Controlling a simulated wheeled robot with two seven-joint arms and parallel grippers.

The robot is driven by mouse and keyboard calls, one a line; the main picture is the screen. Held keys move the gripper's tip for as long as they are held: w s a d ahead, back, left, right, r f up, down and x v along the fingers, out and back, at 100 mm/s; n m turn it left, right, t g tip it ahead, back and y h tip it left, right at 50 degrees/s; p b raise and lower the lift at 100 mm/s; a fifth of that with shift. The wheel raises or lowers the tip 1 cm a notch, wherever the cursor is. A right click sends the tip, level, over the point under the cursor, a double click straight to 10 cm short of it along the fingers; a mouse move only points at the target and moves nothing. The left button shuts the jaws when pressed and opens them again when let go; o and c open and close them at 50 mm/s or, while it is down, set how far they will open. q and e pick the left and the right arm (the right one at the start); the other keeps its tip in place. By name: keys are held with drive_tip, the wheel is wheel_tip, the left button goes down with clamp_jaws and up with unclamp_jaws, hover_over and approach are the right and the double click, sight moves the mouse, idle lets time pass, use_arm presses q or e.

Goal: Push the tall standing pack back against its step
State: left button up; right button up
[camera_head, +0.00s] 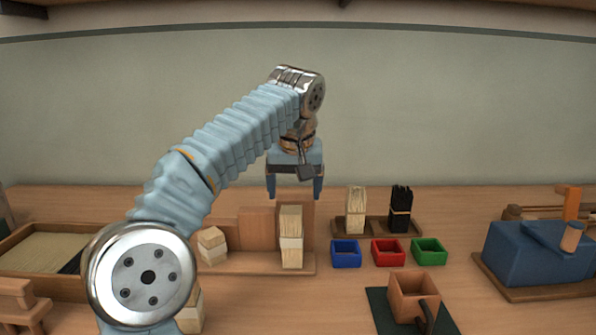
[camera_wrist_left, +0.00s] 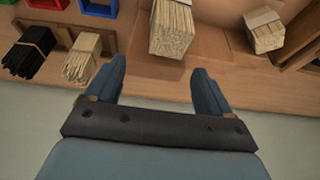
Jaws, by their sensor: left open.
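The tall standing pack (camera_head: 291,238) is a pale bundle of bristles with a band around it. It stands upright on a wooden stepped stand, in front of its tallest step (camera_head: 309,222); I cannot tell whether a gap lies between them. My left gripper (camera_head: 294,188) is open and empty, above and behind the pack, with its fingers pointing down. In the left wrist view the pack (camera_wrist_left: 172,30) lies just ahead of and between the spread fingertips (camera_wrist_left: 159,70), apart from them. My right gripper is not in view.
A shorter pack (camera_head: 212,246) leans on the stand at left. A pale bundle (camera_head: 355,210) and a black bundle (camera_head: 401,209) stand on a rack at right. Blue (camera_head: 345,253), red (camera_head: 388,252) and green (camera_head: 428,251) bins sit before it. A blue machine (camera_head: 530,255) stands far right.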

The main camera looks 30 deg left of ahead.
use_arm(q)
drive_tip(key=shift+g, duration=0.4)
drive_tip(key=s+r, duration=0.1)
drive_tip(key=d+r, duration=0.1)
drive_tip(key=r, duration=0.1)
drive_tip(key=s+d+r, duration=0.1)
drive_tip(key=r, duration=0.1)
drive_tip(key=shift+s+d+r, duration=0.15)
drive_tip(key=shift+s+d, duration=0.1)
drive_tip(key=shift+s, duration=0.1)
